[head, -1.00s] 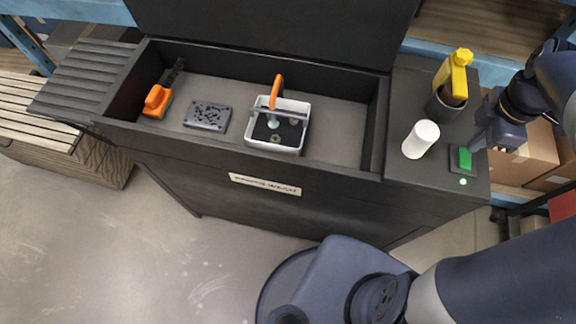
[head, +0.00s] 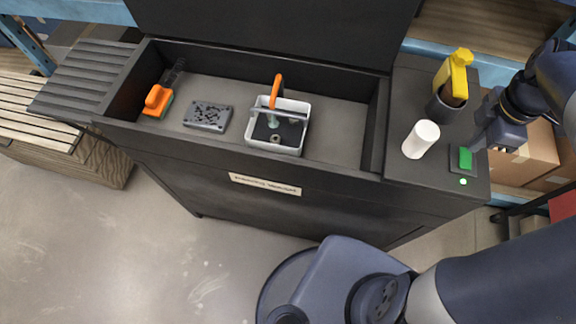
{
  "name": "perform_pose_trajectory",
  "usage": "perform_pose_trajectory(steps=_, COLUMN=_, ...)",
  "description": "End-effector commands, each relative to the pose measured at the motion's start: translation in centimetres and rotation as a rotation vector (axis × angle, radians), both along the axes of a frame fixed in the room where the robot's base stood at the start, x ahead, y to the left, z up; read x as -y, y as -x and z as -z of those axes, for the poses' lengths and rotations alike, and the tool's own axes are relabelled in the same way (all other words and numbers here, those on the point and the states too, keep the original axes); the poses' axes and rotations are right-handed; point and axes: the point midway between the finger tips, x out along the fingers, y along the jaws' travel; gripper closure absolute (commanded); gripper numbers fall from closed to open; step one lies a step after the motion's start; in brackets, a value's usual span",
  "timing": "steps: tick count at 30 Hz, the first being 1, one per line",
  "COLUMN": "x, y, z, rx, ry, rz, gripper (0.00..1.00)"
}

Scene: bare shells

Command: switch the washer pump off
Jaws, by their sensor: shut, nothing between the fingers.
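The washer is a dark parts-washing cabinet with an open basin (head: 335,120) and a labelled front. On its right-hand top sits the pump switch (head: 465,158), a green rocker on a dark plate. A small green light (head: 463,182) glows just in front of it. My gripper (head: 477,143) is shut and empty, pointing down-left close beside the switch's right rear edge. I cannot tell whether the fingertips touch the rocker.
A white cylinder (head: 421,139) and a dark cup (head: 445,104) with a yellow bottle (head: 455,76) stand left of my gripper. The basin holds a white basket (head: 296,146), a grey drilled plate (head: 208,116) and an orange-handled brush (head: 158,100). Cardboard boxes (head: 538,147) lie right.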

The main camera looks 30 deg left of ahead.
Motion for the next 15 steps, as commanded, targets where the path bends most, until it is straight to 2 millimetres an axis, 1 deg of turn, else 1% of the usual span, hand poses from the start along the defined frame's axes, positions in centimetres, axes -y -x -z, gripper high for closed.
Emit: perform_pose_trajectory(steps=15, x=0.0, y=0.0, z=0.74, rx=0.0, ry=0.0, rz=0.0, gripper=1.0)
